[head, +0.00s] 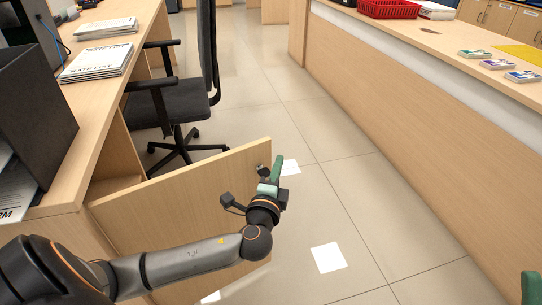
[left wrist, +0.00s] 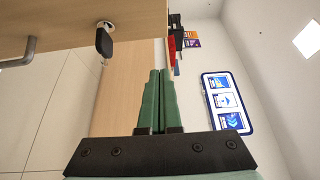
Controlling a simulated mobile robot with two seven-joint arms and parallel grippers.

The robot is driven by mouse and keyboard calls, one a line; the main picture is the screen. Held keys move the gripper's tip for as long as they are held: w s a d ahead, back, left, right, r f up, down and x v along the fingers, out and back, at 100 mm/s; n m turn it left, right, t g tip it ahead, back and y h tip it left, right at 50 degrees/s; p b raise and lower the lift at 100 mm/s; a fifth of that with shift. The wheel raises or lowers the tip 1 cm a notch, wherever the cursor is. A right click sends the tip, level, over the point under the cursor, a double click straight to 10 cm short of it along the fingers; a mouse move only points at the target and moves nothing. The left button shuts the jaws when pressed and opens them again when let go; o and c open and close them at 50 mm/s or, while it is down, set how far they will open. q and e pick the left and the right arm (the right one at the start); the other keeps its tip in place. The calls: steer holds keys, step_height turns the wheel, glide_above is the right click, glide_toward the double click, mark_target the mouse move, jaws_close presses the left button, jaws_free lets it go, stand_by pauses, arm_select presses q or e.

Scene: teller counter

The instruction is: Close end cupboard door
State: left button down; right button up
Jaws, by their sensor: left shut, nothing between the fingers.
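The end cupboard door (head: 185,200) stands open, swung out from the end of the left counter across the aisle floor. My left gripper (head: 276,168) is at the door's free end, near its top corner. Its green fingers are shut together and empty, and they also show in the left wrist view (left wrist: 159,85). I cannot tell whether it touches the door. In the left wrist view a wooden panel (left wrist: 60,14) carries a silver handle (left wrist: 22,52) and a lock with a black key fob (left wrist: 104,40). A green part at the lower right edge looks like my right gripper (head: 531,287).
A black office chair (head: 178,95) stands behind the door. The left counter holds paper stacks (head: 98,60) and a black organiser (head: 35,105). A long counter (head: 420,110) bounds the aisle on the right. The tiled floor (head: 350,190) between is clear.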

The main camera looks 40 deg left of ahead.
mark_target(270, 152)
arm_select(q)
steer(key=shift+w+a+b, duration=0.3)
steer(key=shift+w+a, duration=0.5)
steer(key=shift+a, duration=0.3)
steer(key=shift+w+a+b, duration=0.3)
steer(key=shift+w+a, duration=0.5)
steer(key=shift+a, duration=0.3)
steer(key=shift+w+a, duration=0.1)
